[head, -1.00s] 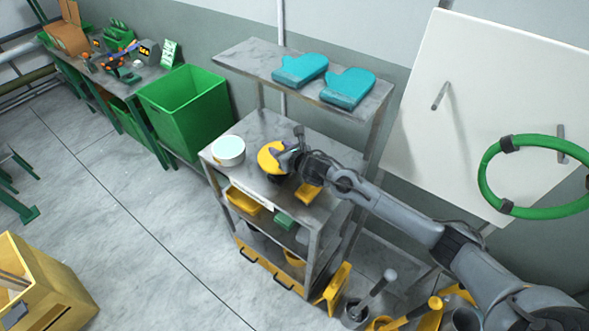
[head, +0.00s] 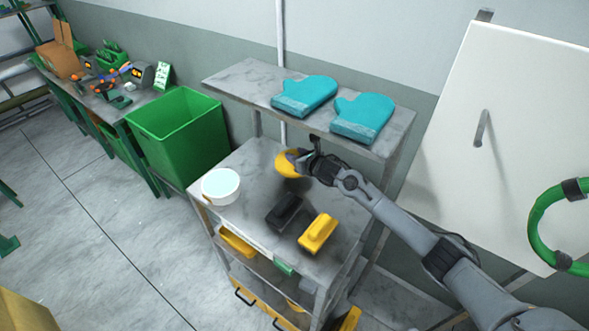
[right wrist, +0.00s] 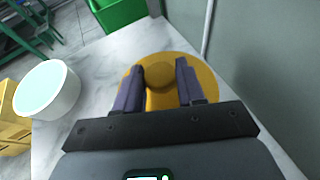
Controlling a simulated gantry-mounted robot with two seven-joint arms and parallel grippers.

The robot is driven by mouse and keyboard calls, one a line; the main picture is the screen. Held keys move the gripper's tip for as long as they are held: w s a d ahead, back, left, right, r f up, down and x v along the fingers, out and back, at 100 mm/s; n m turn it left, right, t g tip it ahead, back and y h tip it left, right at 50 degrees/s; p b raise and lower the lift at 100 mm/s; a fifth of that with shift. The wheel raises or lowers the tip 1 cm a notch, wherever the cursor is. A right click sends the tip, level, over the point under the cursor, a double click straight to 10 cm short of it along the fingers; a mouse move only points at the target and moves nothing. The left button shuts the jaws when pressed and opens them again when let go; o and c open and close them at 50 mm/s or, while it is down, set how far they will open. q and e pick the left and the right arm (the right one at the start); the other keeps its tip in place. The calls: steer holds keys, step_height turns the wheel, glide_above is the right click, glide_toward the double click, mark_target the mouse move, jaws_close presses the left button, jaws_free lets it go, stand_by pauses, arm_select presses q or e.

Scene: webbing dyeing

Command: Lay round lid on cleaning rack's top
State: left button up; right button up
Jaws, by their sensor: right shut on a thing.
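The round lid (head: 290,166) is yellow-orange with a raised knob. It also shows in the right wrist view (right wrist: 205,80), just over the grey marbled surface. My right gripper (right wrist: 160,82) is shut on the lid's knob, with one finger on each side. In the head view my right gripper (head: 303,162) covers part of the lid, near the back of the cleaning rack's top (head: 253,197) and below the raised shelf. I cannot tell whether the lid touches the surface. My left gripper is not in view.
A white round tub (head: 220,187) stands at the rack top's left corner. A black brush (head: 284,212) and a yellow brush (head: 318,233) lie in front. Teal mitts (head: 362,118) lie on the raised shelf (head: 245,85). A green bin (head: 180,130) stands left.

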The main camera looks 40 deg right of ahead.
steer(key=shift+f, duration=2.55)
steer(key=shift+f, duration=0.15)
steer(key=o, duration=1)
steer(key=shift+o, duration=0.2)
